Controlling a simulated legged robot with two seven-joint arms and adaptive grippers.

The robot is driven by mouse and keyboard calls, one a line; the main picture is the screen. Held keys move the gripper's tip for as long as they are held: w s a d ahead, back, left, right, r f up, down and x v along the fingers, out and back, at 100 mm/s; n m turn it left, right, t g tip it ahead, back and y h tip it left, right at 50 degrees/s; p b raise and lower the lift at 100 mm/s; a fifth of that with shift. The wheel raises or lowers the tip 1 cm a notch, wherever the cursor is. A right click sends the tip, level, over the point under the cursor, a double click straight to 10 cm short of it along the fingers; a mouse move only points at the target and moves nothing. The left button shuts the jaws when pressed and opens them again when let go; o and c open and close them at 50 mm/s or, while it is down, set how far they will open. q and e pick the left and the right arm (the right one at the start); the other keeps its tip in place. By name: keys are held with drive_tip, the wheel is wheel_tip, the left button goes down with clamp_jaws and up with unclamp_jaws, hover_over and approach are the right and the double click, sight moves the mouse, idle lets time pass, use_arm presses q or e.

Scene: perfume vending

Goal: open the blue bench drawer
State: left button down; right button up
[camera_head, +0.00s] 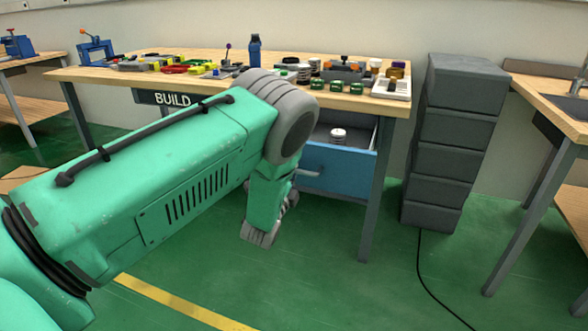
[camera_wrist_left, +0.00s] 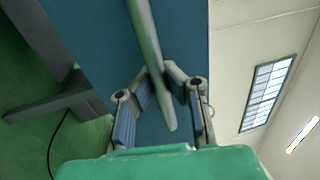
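The blue drawer (camera_head: 345,172) under the bench is partly pulled out, with a white round object (camera_head: 338,135) inside. Its grey bar handle (camera_head: 308,173) is on the front face. My left gripper (camera_head: 290,197) is at the handle's left end, largely hidden behind my green arm. In the left wrist view, the handle (camera_wrist_left: 148,40) runs down between the fingers of my left gripper (camera_wrist_left: 161,72) in front of the blue drawer face (camera_wrist_left: 95,45). The fingers close in on the handle from both sides and appear to touch it. My right gripper is not in view.
The wooden bench top (camera_head: 225,83) holds bottles, jars and tools. A grey bench leg (camera_head: 376,200) stands right of the drawer. A dark grey stack of drawers (camera_head: 450,140) stands farther right. The green floor (camera_head: 330,285) in front of the drawer is clear.

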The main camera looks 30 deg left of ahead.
use_arm(q)
drive_tip(key=shift+s+f, duration=0.1)
drive_tip(key=shift+f, duration=0.1)
drive_tip(key=c, duration=1.6)
unclamp_jaws()
drive_tip(key=shift+o, duration=0.2)
drive_tip(key=shift+a, duration=0.1)
drive_tip(key=shift+s, duration=0.2)
drive_tip(key=v, duration=1.1)
drive_tip(key=shift+s, duration=0.15)
